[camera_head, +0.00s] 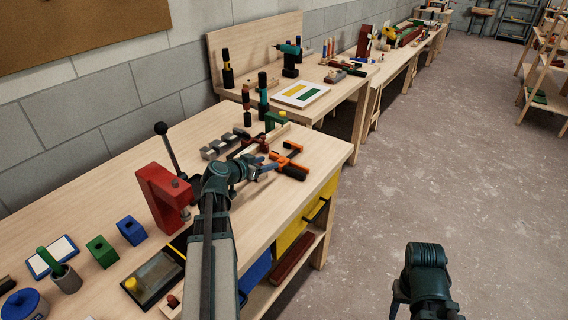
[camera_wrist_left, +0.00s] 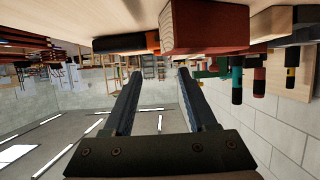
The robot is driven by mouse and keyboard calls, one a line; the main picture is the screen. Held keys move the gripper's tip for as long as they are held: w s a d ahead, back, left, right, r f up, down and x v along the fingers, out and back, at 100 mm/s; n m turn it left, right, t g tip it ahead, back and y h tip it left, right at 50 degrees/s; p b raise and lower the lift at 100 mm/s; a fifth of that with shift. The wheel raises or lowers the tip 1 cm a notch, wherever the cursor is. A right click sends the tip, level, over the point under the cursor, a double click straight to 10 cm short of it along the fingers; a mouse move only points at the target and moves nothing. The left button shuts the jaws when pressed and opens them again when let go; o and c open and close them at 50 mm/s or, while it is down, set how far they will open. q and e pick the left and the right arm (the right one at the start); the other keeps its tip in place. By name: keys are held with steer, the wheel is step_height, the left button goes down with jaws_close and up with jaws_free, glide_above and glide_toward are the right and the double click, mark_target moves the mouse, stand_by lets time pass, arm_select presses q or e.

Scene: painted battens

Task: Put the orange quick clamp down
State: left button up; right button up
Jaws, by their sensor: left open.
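The orange quick clamp (camera_head: 290,160) lies on the near workbench, close to its right edge, with its black and orange handle toward the edge. My left gripper (camera_head: 268,170) is open just beside the clamp, low over the bench top. In the left wrist view the open fingers (camera_wrist_left: 159,72) have nothing between them. A black and orange piece, which looks like the clamp's handle (camera_wrist_left: 125,43), lies beyond the fingertips, apart from them.
A red press (camera_head: 163,195) with a black lever stands left of my left arm. A green and a blue block (camera_head: 131,230) are further left. The bench's front right corner is fairly clear.

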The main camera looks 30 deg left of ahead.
mark_target(282, 159)
arm_select(q)
steer(key=shift+b+x, duration=0.5)
steer(key=shift+x, duration=0.7)
steer(key=b+x, duration=0.2)
steer(key=x, duration=0.2)
steer(key=shift+f, duration=0.3)
steer(key=shift+w+d, duration=0.1)
steer(key=shift+w, duration=0.4)
steer(key=shift+s, duration=0.1)
steer(key=shift+c, duration=0.3)
jaws_close()
